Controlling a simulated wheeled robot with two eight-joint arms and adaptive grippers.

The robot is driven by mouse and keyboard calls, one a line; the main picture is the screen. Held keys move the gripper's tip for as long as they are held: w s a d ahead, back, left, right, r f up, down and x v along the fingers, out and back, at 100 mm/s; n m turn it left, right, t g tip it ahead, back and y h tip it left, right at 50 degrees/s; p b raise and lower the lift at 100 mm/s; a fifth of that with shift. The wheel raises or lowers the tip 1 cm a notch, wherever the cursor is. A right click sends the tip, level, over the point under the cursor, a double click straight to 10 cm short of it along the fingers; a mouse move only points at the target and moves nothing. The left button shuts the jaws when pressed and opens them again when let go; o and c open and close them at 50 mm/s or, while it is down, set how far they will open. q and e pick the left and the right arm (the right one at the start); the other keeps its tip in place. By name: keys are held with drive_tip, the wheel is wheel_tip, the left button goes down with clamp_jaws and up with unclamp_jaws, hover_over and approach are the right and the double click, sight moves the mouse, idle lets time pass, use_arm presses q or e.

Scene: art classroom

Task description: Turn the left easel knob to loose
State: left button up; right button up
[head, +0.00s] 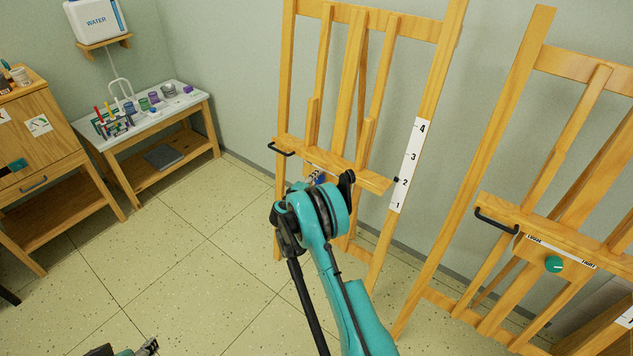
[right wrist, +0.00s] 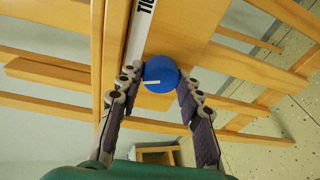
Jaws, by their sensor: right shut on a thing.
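The left easel (head: 343,110) stands against the wall in the head view. Its blue knob (right wrist: 160,68) shows in the right wrist view, with a short white pointer mark facing left. My right gripper (right wrist: 160,80) is shut on this knob, one dark padded finger on each side. In the head view my right wrist hides most of the knob; a little blue (head: 319,178) shows beyond it. A white label strip (right wrist: 138,32) with dark letters runs beside the knob, mostly cut off. My left gripper (head: 148,347) shows only in part at the bottom edge; its jaw state is unclear.
A second easel (head: 512,165) with a green knob (head: 553,264) and a loose/tight label stands to the right. A number scale (head: 409,165) runs down the left easel's right leg. A supply table (head: 165,109) and wooden cabinet (head: 35,130) stand left. The floor between is clear.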

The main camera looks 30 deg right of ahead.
drive_tip(key=shift+w+n+g, duration=0.1)
drive_tip(key=shift+n+g, duration=0.3)
drive_tip(key=shift+n, duration=1.3)
drive_tip(key=shift+n+g, duration=0.4)
drive_tip(key=shift+n, duration=1.3)
drive_tip(key=o, duration=1.2)
drive_tip(key=shift+c, duration=0.2)
drive_tip(key=shift+a, duration=0.1)
drive_tip(key=v, duration=1.2)
drive_tip(key=shift+r, duration=0.1)
